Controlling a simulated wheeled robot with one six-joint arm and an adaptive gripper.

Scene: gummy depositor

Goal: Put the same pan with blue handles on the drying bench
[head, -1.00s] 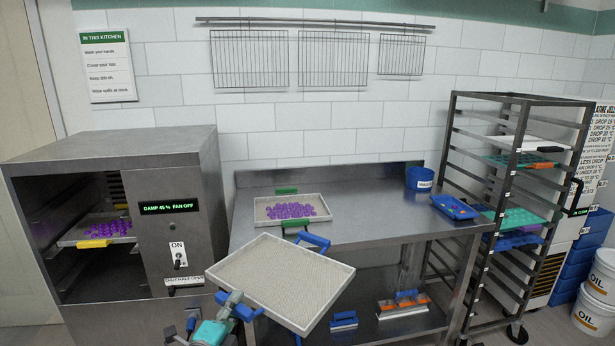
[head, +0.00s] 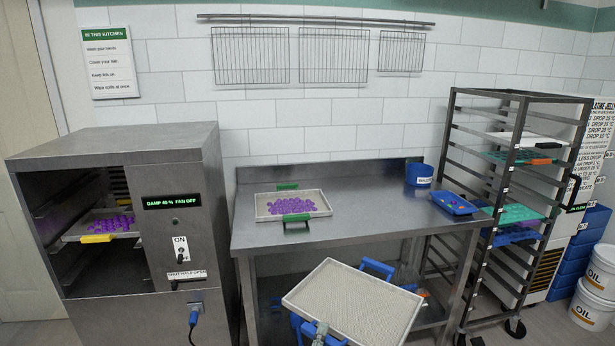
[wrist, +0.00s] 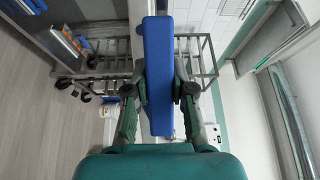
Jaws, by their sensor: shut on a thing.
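The pan with blue handles (head: 350,303) holds a flat pale layer and no sweets. It is in the air in front of the steel bench (head: 350,222), low in the head view and slightly tilted there. My gripper (head: 318,333) is shut on its near blue handle (wrist: 158,75), which fills the middle of the wrist view between the two fingers. The far blue handle (head: 388,270) is free. In the head view my fingers are mostly hidden under the pan's near edge.
A green-handled tray of purple gummies (head: 292,205) lies on the bench's left half. A blue tub (head: 418,174) and blue tray (head: 453,204) stand at its right. The bench top between is clear. A steel cabinet (head: 175,235) is left, a rack (head: 510,200) right.

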